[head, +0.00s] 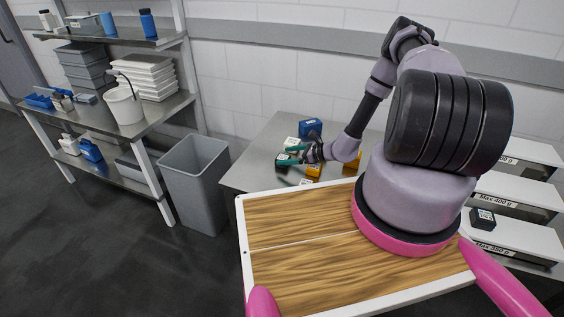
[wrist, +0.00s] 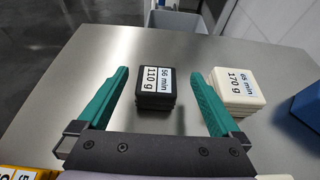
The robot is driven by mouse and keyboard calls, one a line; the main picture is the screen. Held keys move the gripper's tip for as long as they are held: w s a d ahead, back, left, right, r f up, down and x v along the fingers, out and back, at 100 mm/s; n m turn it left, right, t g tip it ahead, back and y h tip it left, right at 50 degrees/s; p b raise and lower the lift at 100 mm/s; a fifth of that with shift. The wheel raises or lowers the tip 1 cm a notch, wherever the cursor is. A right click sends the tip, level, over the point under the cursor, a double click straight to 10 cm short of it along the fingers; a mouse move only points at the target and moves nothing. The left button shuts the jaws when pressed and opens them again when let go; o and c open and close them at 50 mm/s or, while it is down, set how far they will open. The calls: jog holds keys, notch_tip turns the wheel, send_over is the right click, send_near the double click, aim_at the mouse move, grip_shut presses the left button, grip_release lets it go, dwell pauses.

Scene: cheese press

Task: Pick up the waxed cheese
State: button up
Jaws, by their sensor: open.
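My gripper (wrist: 158,76) is open, its two teal fingers spread on either side of a black block (wrist: 154,87) labelled "56 min 110 g" in the wrist view. Gaps show between the block and both fingers. A white block (wrist: 238,92) labelled "65 min 170 g" stands just right of the right finger. The labels do not name which block is the waxed cheese; the black one has a dark, smooth coat. In the head view my gripper (head: 290,155) is over the steel table, and the black block there is hard to make out.
A blue block (wrist: 303,108) and a yellow block (wrist: 20,172) lie on the same steel table (wrist: 60,75). Shelves marked with maximum weights stand at the right, with another dark block (head: 483,218) on one. A grey bin (head: 195,185) stands left of the table.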

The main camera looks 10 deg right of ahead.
jog(key=x, duration=0.5)
jog(key=shift+s+a+f, duration=0.1)
jog(key=shift+a+f, duration=0.05)
jog(key=shift+f, duration=0.25)
jog(key=shift+r, duration=0.1)
jog(key=c, duration=1.5)
